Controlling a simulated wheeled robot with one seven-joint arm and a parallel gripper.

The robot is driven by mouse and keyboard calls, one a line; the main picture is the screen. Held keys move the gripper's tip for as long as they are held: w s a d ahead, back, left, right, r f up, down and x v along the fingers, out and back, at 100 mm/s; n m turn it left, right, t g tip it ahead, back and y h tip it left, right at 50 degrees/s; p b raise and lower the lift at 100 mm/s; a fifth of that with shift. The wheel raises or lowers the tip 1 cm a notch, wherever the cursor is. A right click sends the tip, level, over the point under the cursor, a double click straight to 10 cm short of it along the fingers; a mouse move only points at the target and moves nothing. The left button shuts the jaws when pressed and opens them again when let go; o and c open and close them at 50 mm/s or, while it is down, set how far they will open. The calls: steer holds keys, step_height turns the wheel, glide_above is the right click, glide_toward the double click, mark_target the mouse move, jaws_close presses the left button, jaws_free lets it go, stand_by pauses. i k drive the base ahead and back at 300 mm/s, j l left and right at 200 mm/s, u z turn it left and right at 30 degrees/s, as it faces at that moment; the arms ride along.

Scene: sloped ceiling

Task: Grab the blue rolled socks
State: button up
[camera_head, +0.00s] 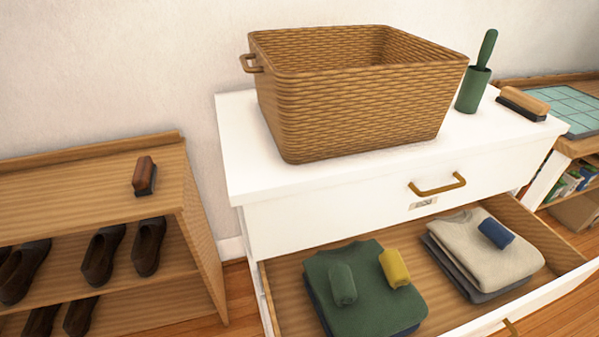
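The blue rolled socks (496,233) lie on top of a folded cream sweater (483,252) in the open lower drawer (443,296) of a white dresser. The sweater rests on a darker grey folded garment at the right side of the drawer. A yellow roll (394,267) and a green roll (342,284) lie on a folded dark green garment (365,295) to the left in the same drawer. My gripper is not in view.
A large wicker basket (352,105) stands on the dresser top (239,150), beside a green holder (473,90) and a brush (522,103). The closed upper drawer's handle (438,186) juts out above the open drawer. A wooden shoe rack (90,197) stands at left.

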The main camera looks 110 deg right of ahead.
mark_target(497, 233)
steer(key=k+j+z, duration=0.15)
steer(key=z, duration=0.25)
steer(key=k+j+z, duration=0.1)
steer(key=z, duration=0.3)
steer(key=k+z, duration=0.2)
steer(key=z, duration=3)
steer(key=k+j, duration=0.15)
steer(key=j, duration=0.15)
steer(key=k+j, duration=0.15)
steer(key=j, duration=0.15)
steer(key=l+u, duration=0.15)
steer(key=u, duration=0.25)
steer(key=l+u, duration=0.1)
steer(key=u, duration=0.35)
steer(key=l+u, duration=0.15)
steer(key=u, duration=0.25)
steer(key=k+l+u, duration=0.1)
steer(key=u, duration=0.35)
steer(key=k+l, duration=0.25)
steer(key=l, duration=0.15)
steer(key=k+l, duration=0.2)
steer(key=l, duration=0.25)
